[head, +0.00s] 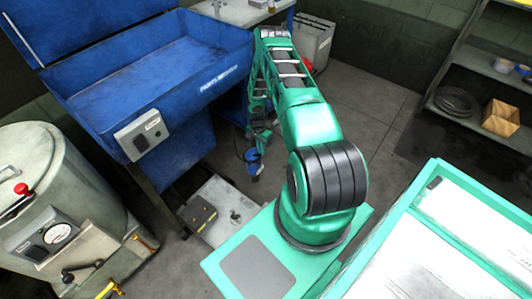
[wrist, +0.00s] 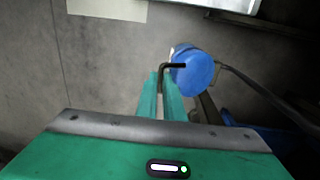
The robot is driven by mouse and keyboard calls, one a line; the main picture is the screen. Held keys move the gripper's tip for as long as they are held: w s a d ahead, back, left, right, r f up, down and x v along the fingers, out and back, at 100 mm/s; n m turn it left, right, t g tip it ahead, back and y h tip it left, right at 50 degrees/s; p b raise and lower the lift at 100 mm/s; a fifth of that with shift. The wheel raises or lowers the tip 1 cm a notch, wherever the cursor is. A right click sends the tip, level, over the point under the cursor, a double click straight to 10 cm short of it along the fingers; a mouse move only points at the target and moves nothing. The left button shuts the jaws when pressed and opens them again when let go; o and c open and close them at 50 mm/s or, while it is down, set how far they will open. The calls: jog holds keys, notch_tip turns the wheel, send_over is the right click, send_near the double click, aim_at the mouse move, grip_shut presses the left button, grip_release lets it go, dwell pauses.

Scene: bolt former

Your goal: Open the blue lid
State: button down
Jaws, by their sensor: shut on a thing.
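A large blue lid (head: 85,22) stands raised above the back edge of an open blue basin (head: 160,85) in the head view; the inside of the basin shows. In the wrist view, my gripper (wrist: 160,80) has two green fingers close together, shut on a thin black bent rod (wrist: 176,66). A blue round drum-like part (wrist: 196,73) lies just right of the fingertips, behind the rod's short end. I cannot tell whether they touch. In the head view, a small blue part (head: 253,156) shows at the low end of my arm, right of the basin; the fingers are too small to make out.
A grey box with a switch (head: 141,136) is on the basin's front. A grey drum machine (head: 60,190) stands at the left. A low pale platform (head: 222,212) lies below the arm's end. Shelving (head: 470,60) is at the right; the floor before it is clear.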

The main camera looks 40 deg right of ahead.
aim_at(256, 153)
jog(key=shift+w+a+r+t, duration=0.1)
jog(key=shift+w+a+r, duration=0.1)
jog(key=shift+w, duration=0.35)
jog(key=shift+w+a+r+t, duration=0.15)
jog(key=shift+w+r, duration=0.1)
jog(key=shift+w, duration=0.35)
jog(key=shift+w+a+r+t, duration=0.1)
jog(key=shift+w+a+r, duration=0.1)
jog(key=shift+w, duration=0.35)
jog(key=c, duration=1.9)
grip_release()
jog(key=shift+s+f, duration=0.1)
jog(key=shift+s, duration=0.05)
jog(key=shift+d, duration=0.1)
jog(key=shift+s, duration=0.1)
jog(key=shift+d, duration=0.1)
